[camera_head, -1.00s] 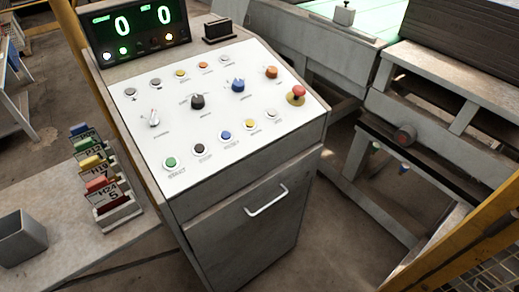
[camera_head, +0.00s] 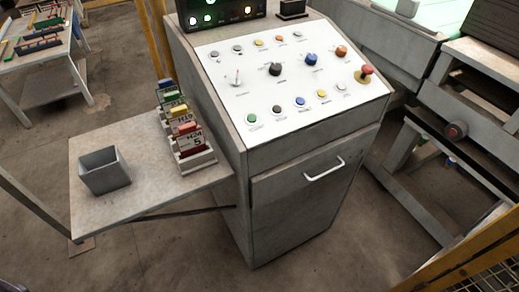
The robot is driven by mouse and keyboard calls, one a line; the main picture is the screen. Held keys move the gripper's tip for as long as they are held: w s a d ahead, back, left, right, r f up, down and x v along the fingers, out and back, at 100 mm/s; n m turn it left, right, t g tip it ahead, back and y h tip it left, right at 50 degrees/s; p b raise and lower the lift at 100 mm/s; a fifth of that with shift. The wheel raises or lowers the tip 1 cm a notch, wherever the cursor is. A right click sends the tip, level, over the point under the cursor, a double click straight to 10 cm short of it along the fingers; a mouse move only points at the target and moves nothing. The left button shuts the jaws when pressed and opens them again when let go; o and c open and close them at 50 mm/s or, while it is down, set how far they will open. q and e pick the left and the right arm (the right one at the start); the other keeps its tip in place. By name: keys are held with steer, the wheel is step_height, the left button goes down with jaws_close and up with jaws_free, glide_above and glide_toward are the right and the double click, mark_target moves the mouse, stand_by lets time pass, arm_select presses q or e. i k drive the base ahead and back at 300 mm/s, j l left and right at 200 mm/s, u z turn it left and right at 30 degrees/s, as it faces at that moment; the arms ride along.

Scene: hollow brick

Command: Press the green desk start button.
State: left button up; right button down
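The green button (camera_head: 252,118) is at the lower left corner of the white control panel (camera_head: 225,95) on the grey desk (camera_head: 290,205). It is the leftmost of the bottom row, beside a black button (camera_head: 276,109). Nothing covers it. Neither of my grippers shows in the head view.
A side shelf (camera_head: 150,205) left of the desk carries a grey open bin (camera_head: 104,171) and a rack of coloured cards (camera_head: 187,135). A red emergency knob (camera_head: 366,71) stands up at the panel's right. A drawer handle (camera_head: 324,169) sticks out in front. Metal frames stand at right.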

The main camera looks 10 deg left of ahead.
mark_target(251, 118)
steer(key=k+j+z, duration=0.2)
steer(key=k+j, duration=0.9)
steer(key=j, duration=0.1)
